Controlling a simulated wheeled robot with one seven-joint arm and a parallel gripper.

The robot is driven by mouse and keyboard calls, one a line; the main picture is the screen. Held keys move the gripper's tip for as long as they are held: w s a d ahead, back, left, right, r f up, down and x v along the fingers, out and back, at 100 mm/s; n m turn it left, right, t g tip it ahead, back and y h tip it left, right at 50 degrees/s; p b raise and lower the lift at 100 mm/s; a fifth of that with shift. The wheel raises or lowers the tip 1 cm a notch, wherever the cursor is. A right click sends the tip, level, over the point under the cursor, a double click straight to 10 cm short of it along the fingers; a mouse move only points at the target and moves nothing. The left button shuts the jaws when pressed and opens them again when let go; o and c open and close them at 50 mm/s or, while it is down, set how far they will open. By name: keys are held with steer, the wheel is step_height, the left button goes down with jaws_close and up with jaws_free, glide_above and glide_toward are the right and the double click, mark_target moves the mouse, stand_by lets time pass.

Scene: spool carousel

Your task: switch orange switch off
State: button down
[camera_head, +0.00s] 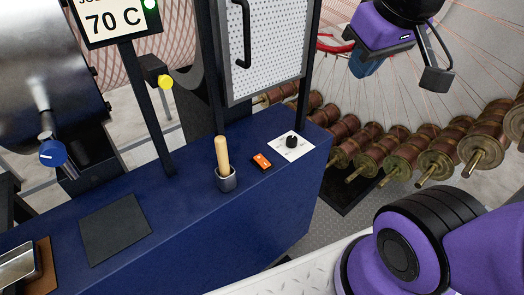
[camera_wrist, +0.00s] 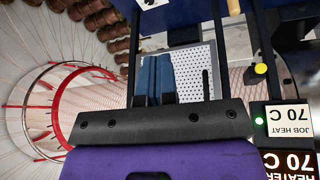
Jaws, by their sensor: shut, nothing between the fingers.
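The orange switch (camera_head: 261,161) is a small orange rocker in a black housing on top of the dark blue bench (camera_head: 200,210). It lies between a wooden-handled tool in a grey cup and a white card with a black knob. I cannot tell its position from this view. My gripper (camera_head: 366,66) is at the upper right of the head view, well above and to the right of the switch. Its blue fingers also show shut and empty in the wrist view (camera_wrist: 154,80). I cannot make out the switch in the wrist view.
The wooden handle (camera_head: 223,155) stands upright left of the switch. The black knob (camera_head: 291,142) sits to its right. A perforated white panel with a black handle (camera_head: 243,35) rises behind. Several copper spools (camera_head: 440,150) ring the carousel at right. A grey mat (camera_head: 115,228) lies left.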

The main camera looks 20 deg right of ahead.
steer(key=w+f+n+g+h, duration=0.1)
steer(key=w+f+n, duration=0.25)
steer(key=w, duration=0.35)
steer(key=n+g+y, duration=0.2)
steer(key=n, duration=1.5)
glide_above(262, 156)
steer(key=s, duration=0.3)
step_height(262, 156, down, 18)
steer(key=shift+d, duration=0.4)
steer(key=shift+w, duration=0.1)
steer(key=w+f, duration=0.1)
steer(key=f, duration=1.2)
steer(key=w+a+f, duration=0.1)
steer(key=f, duration=0.5)
steer(key=shift+w+f, duration=0.3)
steer(key=shift+w, duration=0.05)
steer(key=shift+d, duration=0.1)
steer(key=shift+f+g, duration=0.1)
steer(key=shift+g, duration=0.2)
